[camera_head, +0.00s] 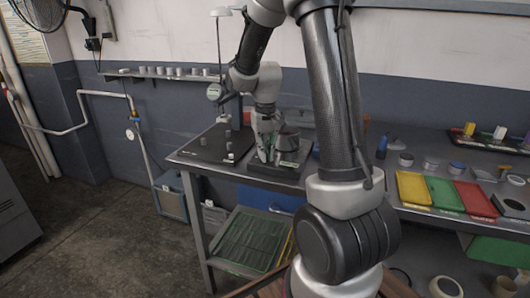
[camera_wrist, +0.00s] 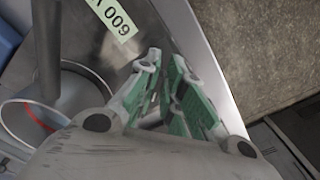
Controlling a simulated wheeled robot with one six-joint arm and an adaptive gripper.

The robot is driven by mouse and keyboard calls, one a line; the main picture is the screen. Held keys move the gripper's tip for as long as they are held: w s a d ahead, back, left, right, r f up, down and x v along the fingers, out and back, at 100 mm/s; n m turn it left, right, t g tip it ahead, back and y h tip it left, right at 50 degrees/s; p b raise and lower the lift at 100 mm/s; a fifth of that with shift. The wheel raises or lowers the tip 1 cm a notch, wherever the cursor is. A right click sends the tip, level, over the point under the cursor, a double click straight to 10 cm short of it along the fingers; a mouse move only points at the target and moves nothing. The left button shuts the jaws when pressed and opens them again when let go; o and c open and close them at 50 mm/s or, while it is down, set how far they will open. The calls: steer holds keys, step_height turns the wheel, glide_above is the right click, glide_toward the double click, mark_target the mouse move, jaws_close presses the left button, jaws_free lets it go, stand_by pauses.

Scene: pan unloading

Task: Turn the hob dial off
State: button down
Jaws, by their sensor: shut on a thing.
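The hob (camera_head: 280,176) is a dark, low box near the front edge of the steel bench, with a pale label on it. A dark grey pan (camera_head: 289,142) stands on it, just right of my gripper (camera_head: 264,152). My gripper points down at the hob's front left part. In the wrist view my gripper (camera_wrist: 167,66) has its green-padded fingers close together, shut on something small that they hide. I take it to be the hob dial, whose setting I cannot see. The label (camera_wrist: 113,20) and a round grey vessel (camera_wrist: 75,95) show left of the fingers.
A black board (camera_head: 208,146) with small grey pieces lies left of the hob. Yellow (camera_head: 413,188), green (camera_head: 442,194) and red (camera_head: 475,200) trays sit on the bench at right. A blue bottle (camera_head: 382,146) stands behind them. Open floor lies at left.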

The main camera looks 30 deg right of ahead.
steer(key=n, duration=0.5)
steer(key=shift+d, duration=0.4)
steer(key=n, duration=0.5)
steer(key=shift+w+d, duration=0.15)
steer(key=shift+d, duration=0.1)
steer(key=c, duration=1.5)
jaws_free()
steer(key=shift+c, duration=0.2)
step_height(320, 180, up, 12)
